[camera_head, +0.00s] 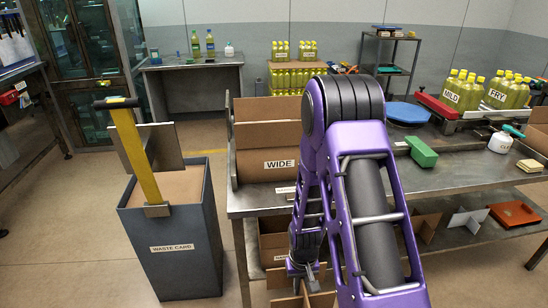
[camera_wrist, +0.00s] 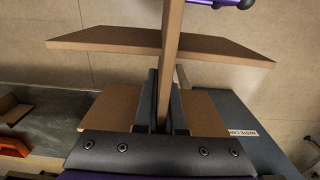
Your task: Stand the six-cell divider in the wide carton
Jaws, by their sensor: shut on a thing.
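The wide carton (camera_head: 266,135) is brown cardboard with a "WIDE" label and stands at the left end of the steel table, flaps up. My gripper (camera_head: 303,272) is low in front of the table's left part, below the tabletop. In the wrist view my gripper (camera_wrist: 163,112) is shut on the middle panel of a brown cardboard divider (camera_wrist: 110,42). One cross panel lies beyond the fingers and another shows on both sides of them. In the head view only part of the divider (camera_head: 292,302) shows at the bottom edge; its cell count cannot be confirmed.
A grey "WASTE CARD" bin (camera_head: 170,245) stands left of the table (camera_head: 470,168). A green block (camera_head: 421,151) and blue disc (camera_head: 407,113) lie on the tabletop. The lower shelf holds a white divider (camera_head: 467,220) and orange tray (camera_head: 514,214). My arm hides the table's middle.

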